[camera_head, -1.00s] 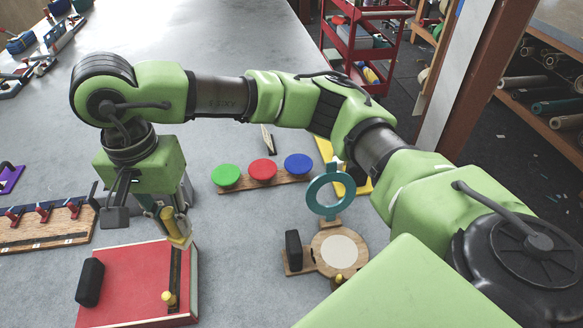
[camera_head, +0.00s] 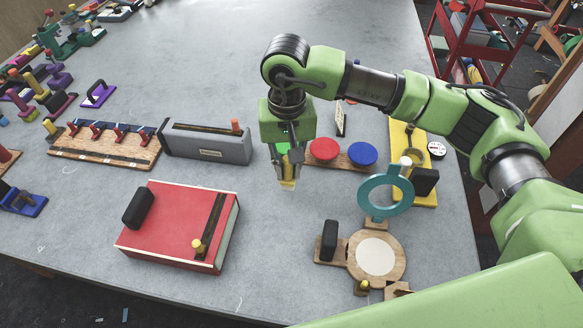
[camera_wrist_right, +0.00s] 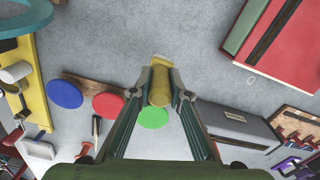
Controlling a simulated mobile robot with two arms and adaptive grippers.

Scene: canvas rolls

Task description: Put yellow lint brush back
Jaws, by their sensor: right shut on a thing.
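My right gripper (camera_head: 287,184) is above the bare grey table, to the right of the red box and in front of the coloured discs. It is shut on a small yellow piece (camera_head: 289,184), which looks like the yellow lint brush. In the right wrist view the yellow piece (camera_wrist_right: 159,86) sits between the two fingertips (camera_wrist_right: 160,92), with its far end showing past them. Its lower part is too small to make out in the head view. My left gripper is not in view.
A red box (camera_head: 165,222) with a black slot and yellow knob lies left of the gripper. A grey box (camera_head: 205,146) stands behind it. Red (camera_head: 323,149) and blue (camera_head: 362,154) discs, a yellow board (camera_head: 403,138) and a teal ring (camera_head: 364,200) are to the right.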

